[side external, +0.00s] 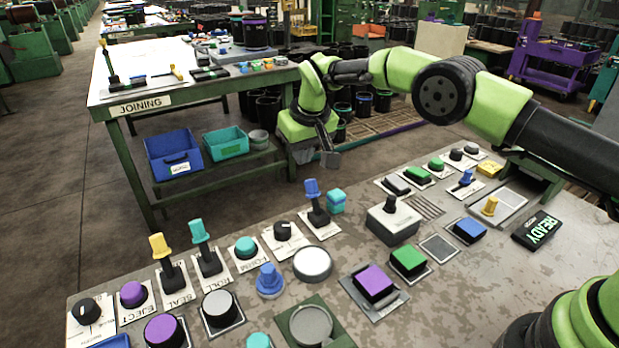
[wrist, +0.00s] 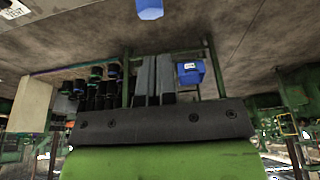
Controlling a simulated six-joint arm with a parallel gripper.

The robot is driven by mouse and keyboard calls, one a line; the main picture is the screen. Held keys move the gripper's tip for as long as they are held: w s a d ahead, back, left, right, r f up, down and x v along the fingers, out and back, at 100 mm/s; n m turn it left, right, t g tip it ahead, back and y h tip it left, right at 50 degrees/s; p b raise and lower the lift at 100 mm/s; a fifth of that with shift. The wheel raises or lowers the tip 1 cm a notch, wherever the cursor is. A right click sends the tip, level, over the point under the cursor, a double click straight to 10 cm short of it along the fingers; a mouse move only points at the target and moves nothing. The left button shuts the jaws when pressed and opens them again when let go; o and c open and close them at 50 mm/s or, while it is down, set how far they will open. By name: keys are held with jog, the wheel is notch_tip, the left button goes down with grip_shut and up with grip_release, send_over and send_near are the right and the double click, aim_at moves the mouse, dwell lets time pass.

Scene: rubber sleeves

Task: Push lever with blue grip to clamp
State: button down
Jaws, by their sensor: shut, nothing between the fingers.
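A black lever with a blue grip (side external: 312,188) stands on a white plate near the far edge of the worn grey panel, in the side external view. The lever looks roughly upright. My gripper (side external: 330,159) is beyond it, near the panel's far edge and apart from the grip. In the wrist view the gripper's two grey fingers (wrist: 155,75) are together with nothing between them. A blue block-like end (wrist: 150,8) shows at the top of the wrist view; it may be the blue grip, but I cannot tell.
Levers with yellow (side external: 160,245) and teal (side external: 199,232) grips stand left of the blue one.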

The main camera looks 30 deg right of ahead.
aim_at(313, 184)
dwell(0.3)
jog(key=shift+f, duration=2.35)
jog(key=shift+s, duration=0.75)
jog(key=shift+s, duration=0.75)
jog(key=shift+s, duration=0.7)
jog(key=shift+w, duration=0.1)
